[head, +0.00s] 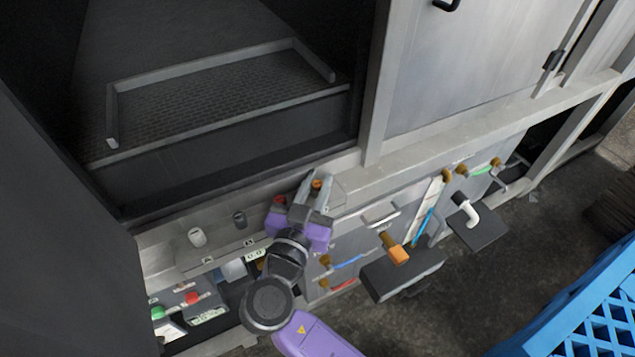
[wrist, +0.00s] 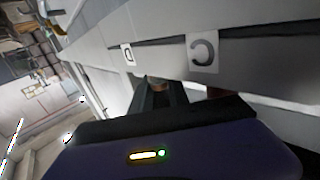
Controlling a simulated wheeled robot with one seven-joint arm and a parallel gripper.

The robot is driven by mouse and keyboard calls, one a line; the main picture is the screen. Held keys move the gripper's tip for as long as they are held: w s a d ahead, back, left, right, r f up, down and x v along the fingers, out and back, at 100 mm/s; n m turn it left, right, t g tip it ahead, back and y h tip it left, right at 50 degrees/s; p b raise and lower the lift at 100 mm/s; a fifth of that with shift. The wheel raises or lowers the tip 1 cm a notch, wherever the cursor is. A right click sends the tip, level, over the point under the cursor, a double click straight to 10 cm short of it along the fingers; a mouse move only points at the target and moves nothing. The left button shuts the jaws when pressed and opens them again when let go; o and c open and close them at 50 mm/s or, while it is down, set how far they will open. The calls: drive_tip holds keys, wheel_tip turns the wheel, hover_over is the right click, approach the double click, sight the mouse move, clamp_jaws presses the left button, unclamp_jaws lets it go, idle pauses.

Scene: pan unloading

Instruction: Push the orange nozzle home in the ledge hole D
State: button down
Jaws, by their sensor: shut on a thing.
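The orange nozzle (head: 316,184) is at the right end of the row of nozzles on the ledge (head: 161,243). My gripper (head: 318,181) is shut on it, with one finger on each side. In the wrist view the nozzle (wrist: 158,83) shows as a small brownish end between the dark fingers (wrist: 157,94), below the D label (wrist: 128,54). The C label (wrist: 203,50) is to its right. Hole D is hidden by the nozzle and fingers, so I cannot tell how deep the nozzle sits.
A red nozzle (head: 279,200) stands close left of my gripper, then a grey one (head: 239,219) and a white one (head: 197,237). A blue crate (head: 590,315) is at lower right.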

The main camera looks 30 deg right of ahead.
drive_tip(key=c, duration=1.2)
unclamp_jaws()
drive_tip(key=v, duration=0.7)
drive_tip(key=shift+s+a, duration=0.3)
